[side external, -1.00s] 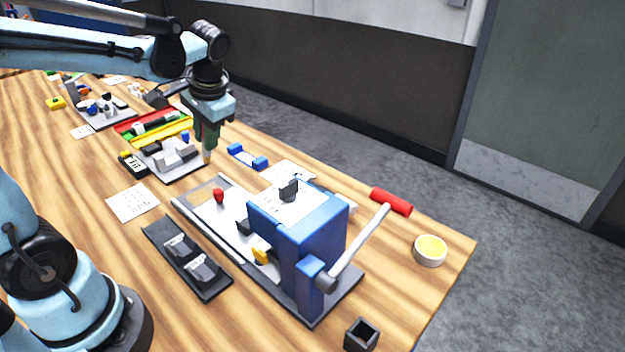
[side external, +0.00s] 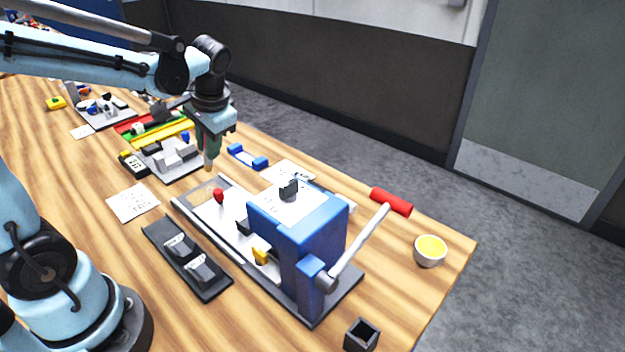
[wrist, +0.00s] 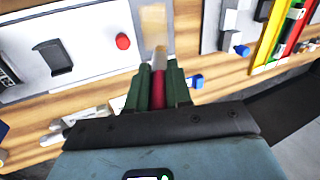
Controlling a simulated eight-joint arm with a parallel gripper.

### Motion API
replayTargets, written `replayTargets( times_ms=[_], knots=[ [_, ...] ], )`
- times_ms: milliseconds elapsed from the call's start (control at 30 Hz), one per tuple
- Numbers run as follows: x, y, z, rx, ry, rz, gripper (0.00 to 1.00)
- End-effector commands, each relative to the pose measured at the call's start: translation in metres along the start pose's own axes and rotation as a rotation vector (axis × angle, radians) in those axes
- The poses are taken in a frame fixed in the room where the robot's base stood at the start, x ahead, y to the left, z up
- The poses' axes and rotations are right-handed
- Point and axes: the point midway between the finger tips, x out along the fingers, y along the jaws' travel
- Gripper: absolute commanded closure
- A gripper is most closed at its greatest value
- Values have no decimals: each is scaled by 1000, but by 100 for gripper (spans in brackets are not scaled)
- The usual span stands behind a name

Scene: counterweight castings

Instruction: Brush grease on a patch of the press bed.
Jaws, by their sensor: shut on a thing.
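My gripper (side external: 208,145) is shut on a brush with a red handle (wrist: 158,92), which shows between the green fingers in the wrist view. Its tan tip (side external: 208,166) points down, and in the side view it appears beyond the left end of the press bed. I cannot tell whether it touches anything. The blue press (side external: 300,240) stands on the right part of its bed (side external: 228,218), a pale surface with a red knob (side external: 218,195). The bed also shows in the wrist view (wrist: 92,25). A white cup with yellow content (side external: 430,250) stands at the table's right corner.
A grey tray with castings (side external: 172,158) lies behind my gripper, beside red, yellow and green strips. A dark two-part holder (side external: 187,257) lies before the press.

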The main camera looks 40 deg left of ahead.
Motion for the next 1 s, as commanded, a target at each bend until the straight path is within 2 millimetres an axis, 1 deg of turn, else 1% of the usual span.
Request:
replayTargets(
  times_ms=[567,667,700,767,867,1000],
  knots=[
    [50,18,1,0,0,0,100],
    [64,23,2,0,0,0,100],
    [61,17,2,-3,0,-1,100],
    [62,12,2,-3,-1,0,100],
    [70,4,1,-3,-2,0,100],
    [74,-7,0,-3,-1,0,100]
  ],
)
